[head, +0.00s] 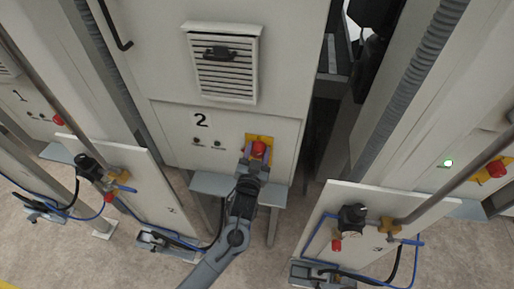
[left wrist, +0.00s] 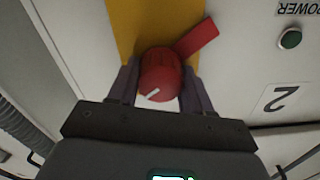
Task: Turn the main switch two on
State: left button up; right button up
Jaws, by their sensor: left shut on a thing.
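Main switch two is a red rotary knob (head: 259,148) on a yellow plate (head: 249,138), on the cabinet panel marked 2. In the left wrist view the knob (left wrist: 162,75) has a white pointer mark facing down-left, and a red flap or lever extends to its upper right. My left gripper (head: 255,160) reaches up to the panel from below. Its two fingers (left wrist: 160,88) stand on either side of the knob and are shut on it. My right gripper is not in view.
A green POWER lamp (left wrist: 291,39) beside the switch looks unlit. Another cabinet at right has a lit green lamp (head: 448,163). A grey shelf (head: 210,184) projects below the switch. Upright boards with valves and blue hoses stand at left (head: 120,175) and right (head: 350,240).

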pick_arm(q)
jog(key=m, duration=0.1)
jog(key=m+p, duration=0.1)
jog(key=m, duration=0.1)
jog(key=m+p, duration=0.1)
jog(key=shift+r+m, duration=0.25)
jog(key=shift+m, duration=0.05)
jog(key=shift+d+f+m+p, duration=0.1)
jog(key=shift+m+p, duration=0.55)
jog(key=shift+m, duration=0.75)
jog(key=o, duration=1)
jog(key=shift+f, duration=0.1)
